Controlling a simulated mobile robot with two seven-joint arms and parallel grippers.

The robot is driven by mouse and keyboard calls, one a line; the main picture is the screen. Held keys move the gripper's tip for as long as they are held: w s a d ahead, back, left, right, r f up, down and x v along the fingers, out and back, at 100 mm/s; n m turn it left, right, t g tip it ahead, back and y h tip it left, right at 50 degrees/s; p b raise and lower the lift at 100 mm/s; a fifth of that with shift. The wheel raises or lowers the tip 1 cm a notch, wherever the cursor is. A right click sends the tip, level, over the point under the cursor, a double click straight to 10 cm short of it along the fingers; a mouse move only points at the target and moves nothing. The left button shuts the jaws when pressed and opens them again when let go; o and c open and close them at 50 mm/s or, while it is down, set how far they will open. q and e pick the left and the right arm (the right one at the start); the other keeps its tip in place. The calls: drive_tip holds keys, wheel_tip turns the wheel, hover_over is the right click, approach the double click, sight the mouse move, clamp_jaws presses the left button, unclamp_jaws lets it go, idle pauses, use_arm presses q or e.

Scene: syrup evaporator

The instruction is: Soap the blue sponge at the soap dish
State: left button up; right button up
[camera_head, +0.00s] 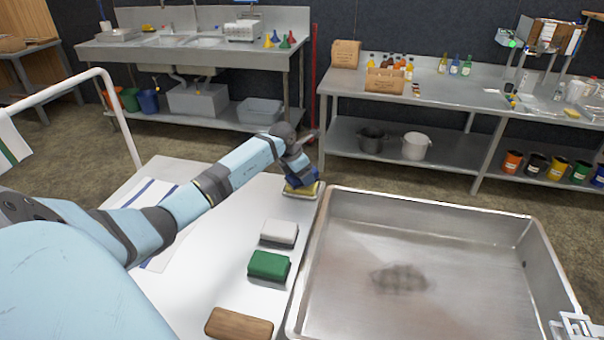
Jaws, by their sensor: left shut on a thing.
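My left gripper (300,170) reaches to the far right corner of the white table (210,255). It is shut on the blue sponge (293,183), which shows only partly under the fingers. A yellow soap piece (303,190) shows right below the sponge, on a pale soap dish (299,196). The sponge looks to be down on or very close to the soap; contact is hard to tell because the gripper hides it. My right gripper does not show.
A white-grey block (279,233), a green block (269,266) and a wooden block (239,324) line the table's right side. A large steel pan (440,213) with a dark stain (399,278) stands to the right. A striped cloth (150,192) lies at left.

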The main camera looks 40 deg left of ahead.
use_arm(q)
drive_tip(key=shift+f, duration=0.1)
drive_tip(key=shift+f+b, duration=0.3)
drive_tip(key=shift+f, duration=0.1)
idle(0.4)
idle(0.3)
drive_tip(key=shift+f, duration=0.2)
idle(0.8)
drive_tip(key=shift+s+f, duration=0.1)
idle(0.4)
